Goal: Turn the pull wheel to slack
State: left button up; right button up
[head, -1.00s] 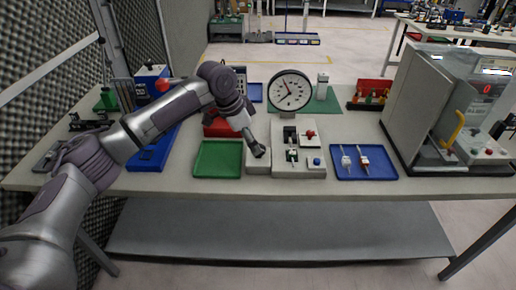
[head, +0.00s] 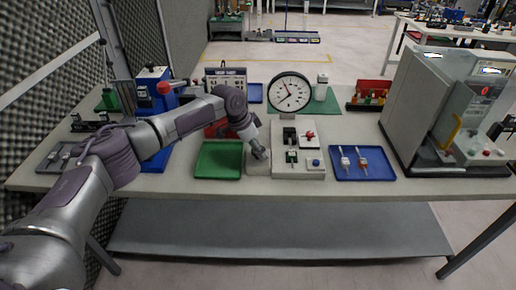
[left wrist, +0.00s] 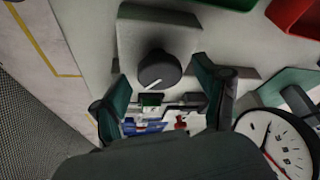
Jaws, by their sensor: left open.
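My left gripper (head: 261,154) is over the small grey block (head: 258,168) left of the test fixture on the bench. In the left wrist view the gripper (left wrist: 160,77) is open and empty. A round black knob with a white pointer line (left wrist: 158,69), which looks like the pull wheel, sits on the grey block there. The knob lies between the two dark green fingers in that picture; I cannot tell whether either finger touches it. In the head view the knob is hidden behind the gripper. A round white dial gauge (head: 290,92) stands behind the fixture. My right gripper is not in view.
The grey fixture (head: 312,170) stands just right of the block. A green tray (head: 218,160) is close on the left. A blue tray (head: 375,172) with two small parts is farther right. A large grey machine (head: 412,110) stands at the right end.

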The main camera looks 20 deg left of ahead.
pick_arm(q)
jog(key=shift+w+d+f, duration=0.15)
jog(key=shift+w+f, duration=0.05)
jog(key=shift+f, duration=0.4)
